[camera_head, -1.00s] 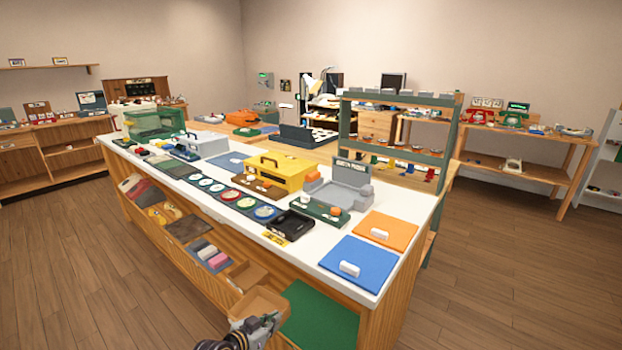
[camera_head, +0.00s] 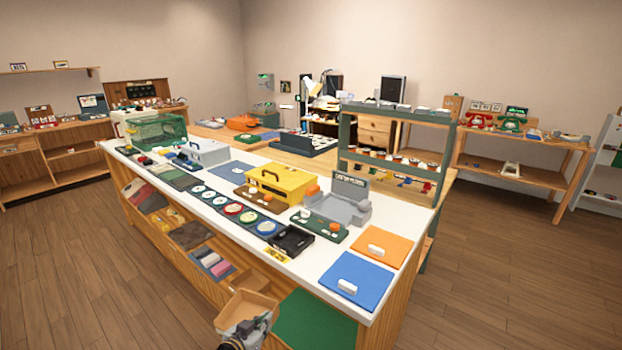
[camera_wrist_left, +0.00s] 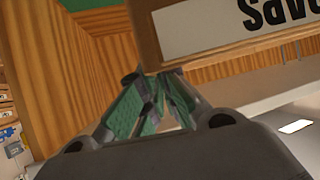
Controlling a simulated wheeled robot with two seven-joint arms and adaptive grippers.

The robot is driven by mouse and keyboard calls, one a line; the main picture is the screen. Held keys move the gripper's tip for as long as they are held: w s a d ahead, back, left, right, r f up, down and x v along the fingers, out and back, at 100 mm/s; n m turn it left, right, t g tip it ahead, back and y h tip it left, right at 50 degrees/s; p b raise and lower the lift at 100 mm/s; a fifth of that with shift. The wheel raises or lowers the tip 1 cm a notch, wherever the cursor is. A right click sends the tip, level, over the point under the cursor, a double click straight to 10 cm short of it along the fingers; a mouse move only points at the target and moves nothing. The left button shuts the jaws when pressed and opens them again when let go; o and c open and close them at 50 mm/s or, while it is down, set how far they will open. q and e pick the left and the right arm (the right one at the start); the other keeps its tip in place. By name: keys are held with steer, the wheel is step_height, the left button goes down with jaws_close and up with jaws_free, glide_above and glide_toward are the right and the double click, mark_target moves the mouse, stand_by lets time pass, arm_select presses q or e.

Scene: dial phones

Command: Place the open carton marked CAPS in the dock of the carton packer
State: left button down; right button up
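The open carton (camera_head: 236,306) is a small tan box at the bottom of the head view, in front of the counter, with its open top showing. My left gripper (camera_head: 250,328) is at its near side. In the left wrist view the carton (camera_wrist_left: 145,30) has a white label with dark letters upside down, partly cut off, matching CAPS. The fingers (camera_wrist_left: 162,85) come together at its lower edge and seem shut on it. The carton packer (camera_head: 338,207) is a grey machine with an upright sign on the countertop; its grey dock looks empty. My right gripper is not in view.
The white counter (camera_head: 305,270) stands between the carton and the packer. In front of the packer are a green tray (camera_head: 322,224) and a black tray (camera_head: 292,240). A yellow case (camera_head: 285,185) is to its left; orange (camera_head: 383,248) and blue (camera_head: 352,282) mats are to its right.

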arm_select(q)
steer(key=s+a+r+n+y+p, duration=0.2)
steer(key=a+r+p, duration=0.2)
steer(key=r, duration=0.3)
steer(key=s+a+r+n+y+p, duration=0.2)
steer(key=s+a+r+p, duration=0.1)
steer(key=r+p, duration=0.4)
steer(key=shift+s+a+r+t+y, duration=0.3)
steer(key=shift+a+t, duration=0.1)
steer(key=shift+a, duration=0.35)
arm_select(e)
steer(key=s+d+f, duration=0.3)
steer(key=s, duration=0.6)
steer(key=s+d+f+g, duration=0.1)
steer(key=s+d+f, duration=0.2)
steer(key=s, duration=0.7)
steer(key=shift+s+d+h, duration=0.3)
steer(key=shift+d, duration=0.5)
